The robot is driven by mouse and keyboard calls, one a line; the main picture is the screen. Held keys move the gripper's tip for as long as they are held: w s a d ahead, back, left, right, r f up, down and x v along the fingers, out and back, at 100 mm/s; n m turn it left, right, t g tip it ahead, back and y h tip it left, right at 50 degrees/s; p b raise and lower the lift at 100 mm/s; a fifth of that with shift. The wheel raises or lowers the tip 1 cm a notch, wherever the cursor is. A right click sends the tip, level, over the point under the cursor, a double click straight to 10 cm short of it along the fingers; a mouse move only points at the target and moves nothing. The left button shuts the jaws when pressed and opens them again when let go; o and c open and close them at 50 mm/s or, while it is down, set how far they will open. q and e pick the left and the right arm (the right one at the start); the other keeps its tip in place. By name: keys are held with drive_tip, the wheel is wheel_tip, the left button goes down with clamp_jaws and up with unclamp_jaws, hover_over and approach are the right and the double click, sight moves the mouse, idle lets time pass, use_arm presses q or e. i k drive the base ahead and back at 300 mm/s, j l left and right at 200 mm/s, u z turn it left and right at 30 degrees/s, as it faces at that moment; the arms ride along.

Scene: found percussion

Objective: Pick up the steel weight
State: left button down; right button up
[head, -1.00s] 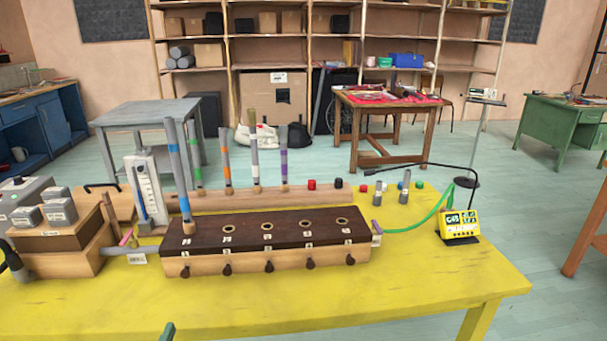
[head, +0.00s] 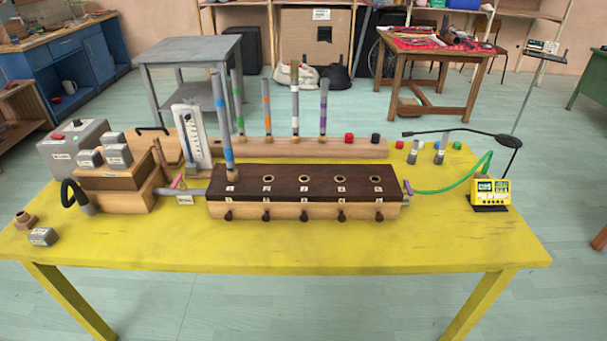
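Several grey steel weights with white labels are in the head view. One steel weight (head: 42,237) lies alone on the yellow table (head: 330,245) near its left front edge. The others sit together on top of the wooden bellows-like box (head: 112,180) at the left: a front left weight (head: 88,158), a front right weight (head: 118,157) and a rear weight (head: 112,138). The labels are too small to read. Neither of my grippers shows in this view.
A brown cup-like piece (head: 26,219) stands beside the lone weight. A grey box (head: 75,145) is behind. The dark-topped pipe chest (head: 300,187) fills the middle. The table's front strip is clear.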

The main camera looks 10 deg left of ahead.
sight(85, 159)
drive_tip(key=i+j+u, duration=0.15)
drive_tip(key=j+u, duration=0.2)
drive_tip(key=u, duration=0.15)
drive_tip(key=i+j+u, duration=0.2)
drive_tip(key=j+u, duration=0.25)
drive_tip(key=i+j+u, duration=0.15)
drive_tip(key=u, duration=0.35)
drive_tip(key=i, duration=0.05)
